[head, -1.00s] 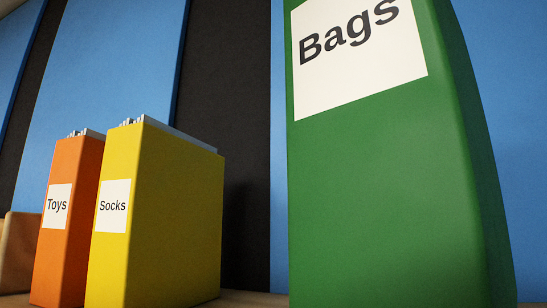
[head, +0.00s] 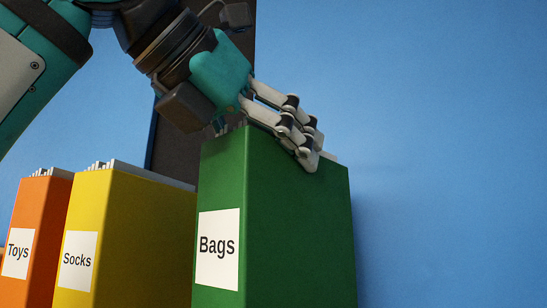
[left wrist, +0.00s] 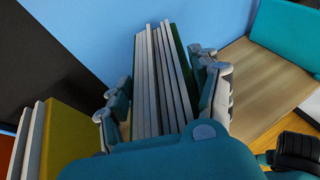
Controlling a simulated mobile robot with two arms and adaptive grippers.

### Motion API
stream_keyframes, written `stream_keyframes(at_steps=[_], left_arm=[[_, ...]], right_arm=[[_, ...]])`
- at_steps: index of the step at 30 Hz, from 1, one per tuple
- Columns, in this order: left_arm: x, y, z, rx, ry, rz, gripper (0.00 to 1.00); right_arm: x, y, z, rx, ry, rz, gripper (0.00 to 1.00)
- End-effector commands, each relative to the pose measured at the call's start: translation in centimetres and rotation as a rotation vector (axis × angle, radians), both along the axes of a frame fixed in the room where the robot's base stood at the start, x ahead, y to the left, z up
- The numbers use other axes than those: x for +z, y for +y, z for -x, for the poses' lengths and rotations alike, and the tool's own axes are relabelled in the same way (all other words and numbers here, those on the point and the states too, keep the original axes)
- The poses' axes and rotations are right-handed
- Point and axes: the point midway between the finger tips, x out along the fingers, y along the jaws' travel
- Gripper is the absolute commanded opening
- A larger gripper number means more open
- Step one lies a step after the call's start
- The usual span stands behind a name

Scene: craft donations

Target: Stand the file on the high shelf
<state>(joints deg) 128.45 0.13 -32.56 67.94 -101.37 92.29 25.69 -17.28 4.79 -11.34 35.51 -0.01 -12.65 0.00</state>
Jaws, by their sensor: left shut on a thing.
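The file is a tall green box file labelled "Bags" (head: 300,235), upright beside the yellow file in the head view. Its bottom edge is out of view, so I cannot tell whether it touches a surface. My left gripper (head: 290,145) reaches it from above and is shut on its top part. In the left wrist view the fingers (left wrist: 165,75) lie along both sides of the file's white sheets (left wrist: 158,95). The shelf (left wrist: 246,72) shows as a wooden surface to the right of the file. My right gripper is not in view.
A yellow file "Socks" (head: 140,235) and an orange file "Toys" (head: 42,225) stand to the left of the green one. A blue wall (head: 450,150) is behind. A teal object (left wrist: 290,35) lies at the upper right of the left wrist view.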

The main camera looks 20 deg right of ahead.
Motion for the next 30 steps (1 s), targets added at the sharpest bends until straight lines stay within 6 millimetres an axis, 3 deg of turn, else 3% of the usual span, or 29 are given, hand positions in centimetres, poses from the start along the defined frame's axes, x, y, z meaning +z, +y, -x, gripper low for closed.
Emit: stream_keyframes(at_steps=[6,17,18,23,30], left_arm=[[-1.5,0.0,0.0,0.0,-0.002,0.003,0.06],[-1.9,0.0,0.0,0.001,-0.002,0.004,0.06],[-1.9,0.0,0.0,0.001,0.0,0.0,0.68],[-1.9,0.0,0.0,0.001,0.0,0.0,0.89],[-1.9,0.0,0.0,0.001,0.0,0.0,0.9]], right_arm=[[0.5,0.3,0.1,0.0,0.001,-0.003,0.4],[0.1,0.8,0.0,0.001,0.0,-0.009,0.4],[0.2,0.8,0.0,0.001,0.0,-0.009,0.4],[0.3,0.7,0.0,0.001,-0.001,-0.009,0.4],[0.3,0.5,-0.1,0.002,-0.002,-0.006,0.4]])
